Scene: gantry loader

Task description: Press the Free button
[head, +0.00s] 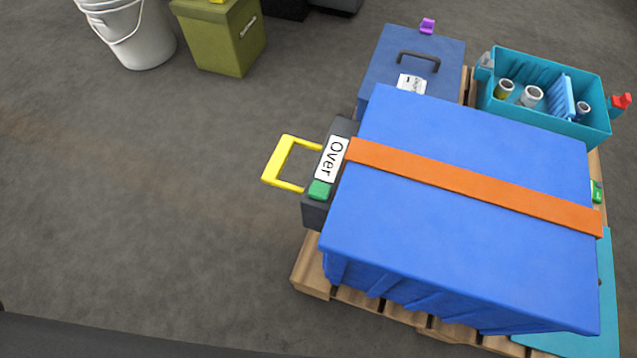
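A big blue lidded crate (450,220) stands on a wooden pallet, with an orange strap (470,183) across its top. At the strap's right end another small green piece (596,191) shows in part, with white marking too small to read. No label reading "Free" can be made out. Neither of my grippers is in view.
A blue box (390,58) with a dark handle and a teal tray (598,107) holding cans stand behind the crate on the pallet (310,275). A white bucket (145,45) and an olive bin (222,45) stand at the upper left. The floor at left is clear.

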